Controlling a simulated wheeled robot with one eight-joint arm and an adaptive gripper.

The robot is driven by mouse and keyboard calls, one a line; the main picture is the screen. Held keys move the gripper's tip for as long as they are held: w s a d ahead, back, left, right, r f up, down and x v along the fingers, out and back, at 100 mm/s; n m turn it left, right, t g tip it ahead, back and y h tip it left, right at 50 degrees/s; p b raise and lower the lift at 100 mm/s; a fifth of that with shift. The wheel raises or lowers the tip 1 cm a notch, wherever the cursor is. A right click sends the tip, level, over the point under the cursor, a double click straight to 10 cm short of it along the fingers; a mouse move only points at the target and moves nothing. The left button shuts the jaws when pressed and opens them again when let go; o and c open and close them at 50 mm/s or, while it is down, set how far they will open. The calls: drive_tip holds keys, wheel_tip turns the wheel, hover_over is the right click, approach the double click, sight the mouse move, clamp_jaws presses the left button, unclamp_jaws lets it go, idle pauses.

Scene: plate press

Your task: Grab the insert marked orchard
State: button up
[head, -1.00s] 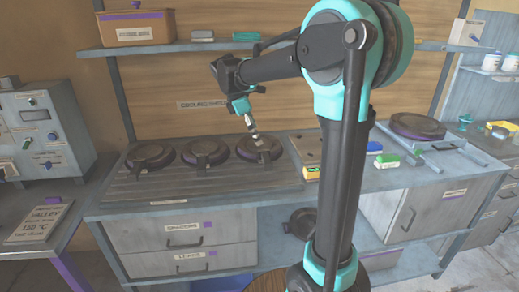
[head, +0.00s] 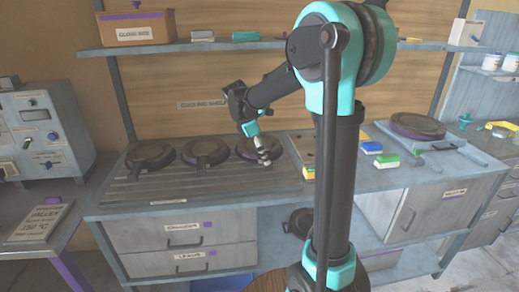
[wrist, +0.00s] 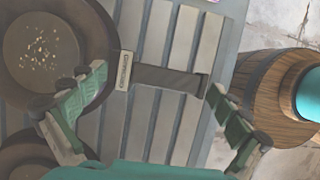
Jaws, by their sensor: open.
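Three dark round inserts with handles sit in a row on the slatted rack: left (head: 150,155), middle (head: 205,151) and right (head: 245,146). My gripper (head: 264,157) is low in front of the right insert and hides part of it. In the wrist view my gripper (wrist: 152,88) is open and empty, its fingers on either side of a dark handle (wrist: 170,79). That handle belongs to a round insert (wrist: 45,48) with pale specks inside. A small label (wrist: 124,70) sits at the handle's base, but I cannot read whether it says orchard.
Another insert (wrist: 30,162) shows at the wrist view's lower left. Green (head: 386,161) and yellow blocks lie right of the rack. A shelf (head: 260,45) runs above the back.

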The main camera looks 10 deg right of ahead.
drive_tip(key=c, duration=1.6)
drive_tip(key=shift+r, duration=0.15)
